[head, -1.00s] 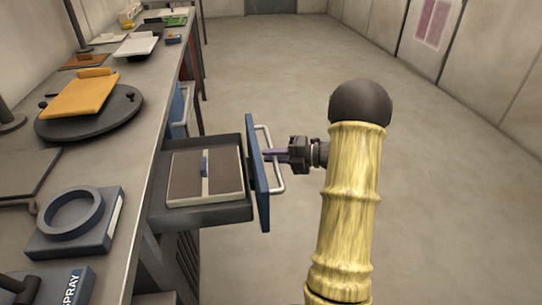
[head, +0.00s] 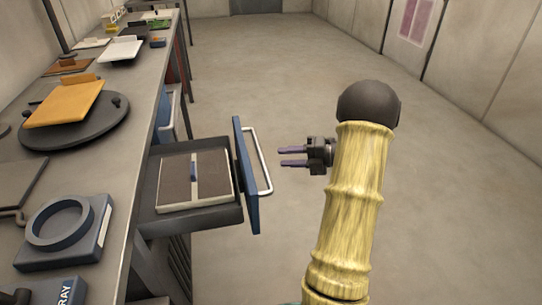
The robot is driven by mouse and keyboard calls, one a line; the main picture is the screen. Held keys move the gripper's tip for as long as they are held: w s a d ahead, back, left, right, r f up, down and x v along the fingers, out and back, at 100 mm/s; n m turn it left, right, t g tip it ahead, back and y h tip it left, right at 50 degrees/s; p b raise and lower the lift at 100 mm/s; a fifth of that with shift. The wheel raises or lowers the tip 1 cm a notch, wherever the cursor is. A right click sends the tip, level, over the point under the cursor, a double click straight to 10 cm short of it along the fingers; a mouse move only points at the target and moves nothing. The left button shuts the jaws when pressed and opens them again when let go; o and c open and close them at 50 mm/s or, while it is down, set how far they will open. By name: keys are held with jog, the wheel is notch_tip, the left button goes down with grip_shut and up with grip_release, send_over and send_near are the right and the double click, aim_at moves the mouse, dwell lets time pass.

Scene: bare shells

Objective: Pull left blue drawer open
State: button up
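A drawer with a blue front (head: 246,178) stands pulled out from under the workbench on the left. Its grey tray (head: 190,219) is exposed, with a flat brown and pale divided insert (head: 195,180) inside. A pale bar handle (head: 263,165) is on the outer side of the blue front. My gripper (head: 281,157) is to the right of the handle, apart from it. Its two purple fingers are spread with nothing between them, pointing left toward the handle. Another blue drawer front (head: 166,117) with a pale handle shows farther back under the bench, looking closed.
The long workbench (head: 112,163) runs along the left. It carries an orange board on a dark round plate (head: 85,122), a blue-grey block with a ring (head: 66,230) and other items. The floor (head: 300,70) to the right is open, up to the wall.

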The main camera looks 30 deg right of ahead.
jog(key=v, duration=0.9)
jog(key=shift+p, duration=0.45)
notch_tip(320, 180, up, 10)
jog(key=p, duration=1)
